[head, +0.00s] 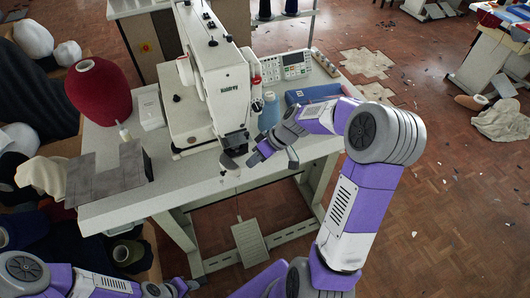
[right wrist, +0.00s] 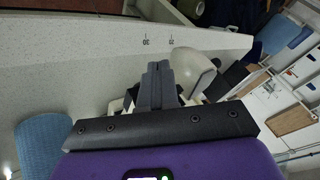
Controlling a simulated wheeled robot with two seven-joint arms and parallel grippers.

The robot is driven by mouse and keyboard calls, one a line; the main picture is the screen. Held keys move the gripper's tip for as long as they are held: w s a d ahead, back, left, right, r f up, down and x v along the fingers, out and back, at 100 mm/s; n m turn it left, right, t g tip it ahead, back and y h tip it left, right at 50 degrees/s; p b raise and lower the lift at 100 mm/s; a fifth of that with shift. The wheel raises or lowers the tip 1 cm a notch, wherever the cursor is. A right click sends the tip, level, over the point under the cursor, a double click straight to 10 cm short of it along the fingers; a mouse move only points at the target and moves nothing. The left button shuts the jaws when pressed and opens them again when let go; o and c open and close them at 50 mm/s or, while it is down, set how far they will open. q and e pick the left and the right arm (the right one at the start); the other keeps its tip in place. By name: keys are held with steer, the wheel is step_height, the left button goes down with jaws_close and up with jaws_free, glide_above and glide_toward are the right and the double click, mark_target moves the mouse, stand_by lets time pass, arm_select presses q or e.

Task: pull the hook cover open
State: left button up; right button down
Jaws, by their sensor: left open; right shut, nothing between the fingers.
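The white sewing machine (head: 205,85) stands on the pale worktable. My left gripper (head: 186,287) is low at the bottom edge, away from the table, small and partly cut off.
A red thread cone (head: 98,92), a grey cloth (head: 108,175) and a white box (head: 149,108) are on the table's left. A blue spool (head: 269,112), a control panel (head: 285,67) and a blue tray (head: 315,93) are on the right. A pedal (head: 249,242) lies below.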

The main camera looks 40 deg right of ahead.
mark_target(226, 170)
arm_select(q)
steer(key=shift+f, duration=0.15)
arm_select(e)
steer(key=shift+s+a+r, duration=0.1)
steer(key=shift+s+a, duration=0.05)
steer(key=shift+a, duration=0.55)
steer(key=shift+s+a, duration=0.1)
steer(key=shift+a, duration=0.55)
arm_select(q)
steer(key=shift+f, duration=0.15)
